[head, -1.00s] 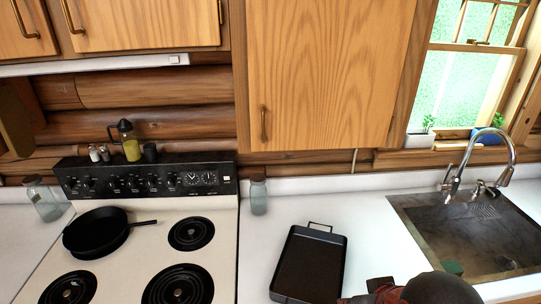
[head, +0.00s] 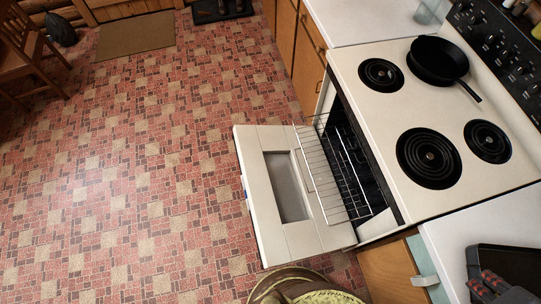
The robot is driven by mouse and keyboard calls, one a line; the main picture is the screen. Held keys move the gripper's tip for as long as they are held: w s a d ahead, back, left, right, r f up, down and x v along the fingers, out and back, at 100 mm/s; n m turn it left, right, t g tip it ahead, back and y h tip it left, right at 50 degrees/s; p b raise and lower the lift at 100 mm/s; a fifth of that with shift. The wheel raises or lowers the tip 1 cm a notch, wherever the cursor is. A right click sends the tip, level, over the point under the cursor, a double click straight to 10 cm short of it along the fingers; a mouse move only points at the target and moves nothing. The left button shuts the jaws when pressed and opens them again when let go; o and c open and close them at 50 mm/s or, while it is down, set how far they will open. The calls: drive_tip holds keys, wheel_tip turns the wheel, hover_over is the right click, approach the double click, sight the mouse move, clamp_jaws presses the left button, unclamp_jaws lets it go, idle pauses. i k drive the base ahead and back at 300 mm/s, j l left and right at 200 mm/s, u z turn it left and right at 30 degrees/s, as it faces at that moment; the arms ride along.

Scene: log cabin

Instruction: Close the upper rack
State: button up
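The oven below the stove stands open, its white door (head: 252,175) with a dark window folded down over the floor. A wire rack (head: 318,178) sticks out of the oven opening, partly over the door. It appears to be the upper rack. Its rear part is inside the dark oven, and I cannot tell whether another rack lies below it. A dark and red part of my arm shows at the bottom right corner, over the counter. My gripper's fingers cannot be made out, and nothing of mine touches the rack.
A black skillet (head: 438,60) sits on the white stovetop (head: 400,115). A dark baking pan (head: 508,262) lies on the right counter (head: 445,240). Below it, a wooden cabinet front (head: 388,272) stands near a teal panel. The red patterned floor (head: 130,190) left of the door is clear.

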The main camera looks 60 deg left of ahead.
sight(301, 148)
drive_tip(key=u, duration=1.8)
